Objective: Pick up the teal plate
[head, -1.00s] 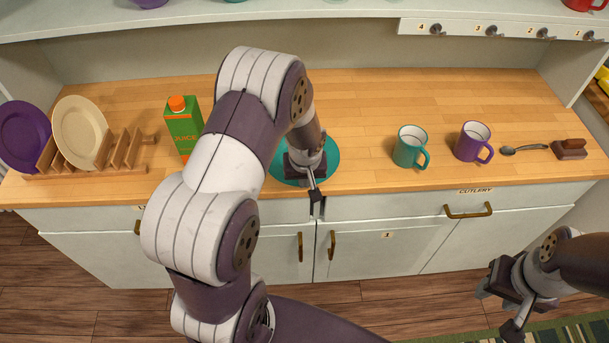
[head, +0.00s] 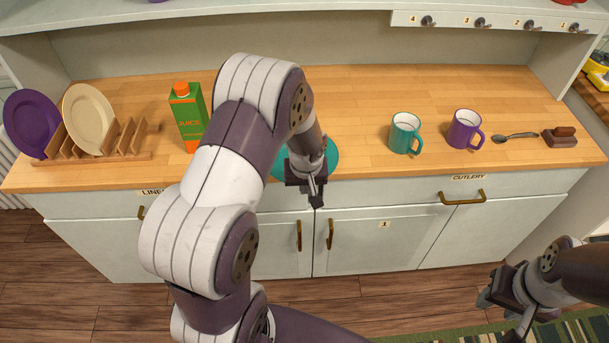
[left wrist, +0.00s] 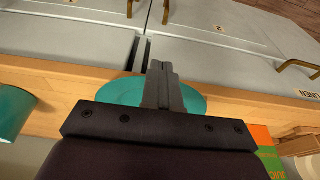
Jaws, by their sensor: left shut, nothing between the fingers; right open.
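The teal plate (head: 331,159) lies on the wooden counter near its front edge, partly hidden behind my left arm in the head view. It also shows in the left wrist view (left wrist: 122,92), on both sides of the fingers. My left gripper (head: 318,200) is shut and empty, at the plate's front side by the counter edge. In the left wrist view its closed fingers (left wrist: 163,80) cross in front of the plate; I cannot tell whether they touch it. My right gripper (head: 500,315) is open and empty, low at the right, away from the counter.
A juice carton (head: 188,118) stands left of the plate. A wooden rack (head: 118,143) holds a purple plate (head: 32,124) and a cream plate (head: 88,118). A teal mug (head: 404,133), purple mug (head: 464,129), spoon (head: 514,137) and brown block (head: 560,138) sit right. Counter between plate and teal mug is clear.

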